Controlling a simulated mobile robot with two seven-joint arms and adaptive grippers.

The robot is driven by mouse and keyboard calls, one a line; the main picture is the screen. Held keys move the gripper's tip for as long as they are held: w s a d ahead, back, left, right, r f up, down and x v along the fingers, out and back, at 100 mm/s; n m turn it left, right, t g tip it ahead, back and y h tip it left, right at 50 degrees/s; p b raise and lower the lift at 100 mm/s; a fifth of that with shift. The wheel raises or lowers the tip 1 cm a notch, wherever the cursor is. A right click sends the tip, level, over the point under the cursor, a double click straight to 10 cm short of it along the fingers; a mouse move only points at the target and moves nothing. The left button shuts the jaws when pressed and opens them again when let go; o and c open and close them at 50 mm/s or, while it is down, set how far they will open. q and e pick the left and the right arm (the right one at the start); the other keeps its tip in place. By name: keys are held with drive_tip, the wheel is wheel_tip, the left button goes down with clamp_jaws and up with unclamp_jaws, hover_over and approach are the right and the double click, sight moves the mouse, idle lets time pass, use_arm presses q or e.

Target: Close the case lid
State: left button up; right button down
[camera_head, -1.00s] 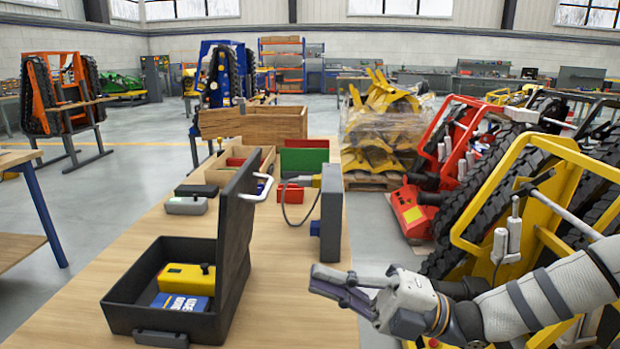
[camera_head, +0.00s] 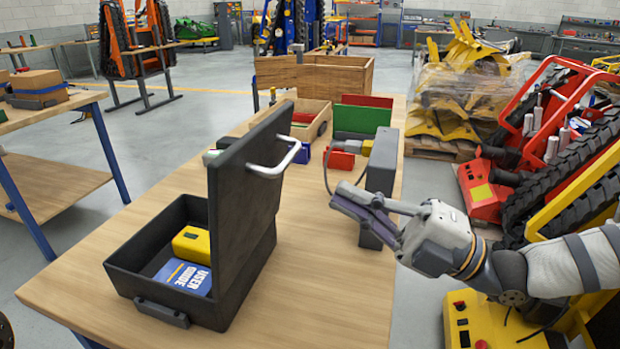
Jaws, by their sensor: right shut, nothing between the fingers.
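The black case (camera_head: 125,290) stands on the wooden table. Its lid (camera_head: 246,195) is raised upright along the case's right side, with a pale handle (camera_head: 275,160) near its top. A yellow device (camera_head: 192,243) and a blue user guide (camera_head: 185,277) lie inside the case; the lid hides part of the interior. My right gripper (camera_head: 345,200) is shut and empty. It appears to the right of the lid, apart from it, over the table's right side. My left gripper is not in view.
A grey upright panel (camera_head: 385,160) with a yellow connector and cable stands behind my right gripper.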

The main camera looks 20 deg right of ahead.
sight(289, 163)
drive_tip(key=x, duration=0.6)
drive_tip(key=shift+w+r, duration=0.1)
